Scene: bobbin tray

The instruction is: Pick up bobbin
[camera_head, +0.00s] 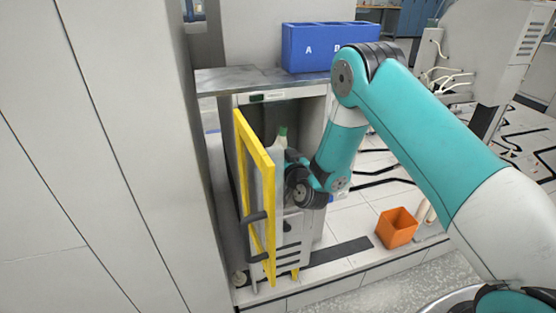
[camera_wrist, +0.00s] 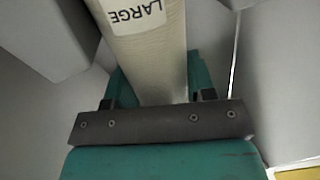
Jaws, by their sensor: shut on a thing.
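The bobbin (camera_wrist: 150,50) is a cream, thread-wound cylinder with a white label reading "LARGE" in the wrist view. My gripper (camera_wrist: 160,88) is shut on it, with teal fingers on both sides of its lower part. The bobbin's upper end runs out of the wrist picture. In the head view, a pale bobbin with a green top (camera_head: 282,134) shows upright in the cabinet opening, beside my gripper (camera_head: 292,160). The yellow-framed door partly hides it there, and my fingertips are hard to make out.
The grey cabinet (camera_head: 232,78) has its yellow-framed door (camera_head: 258,150) swung open, close to my wrist. A blue bin (camera_head: 302,50) marked with letters stands on the cabinet top. An orange box (camera_head: 397,228) sits on the floor to the right. A tall grey panel (camera_head: 130,120) fills the left.

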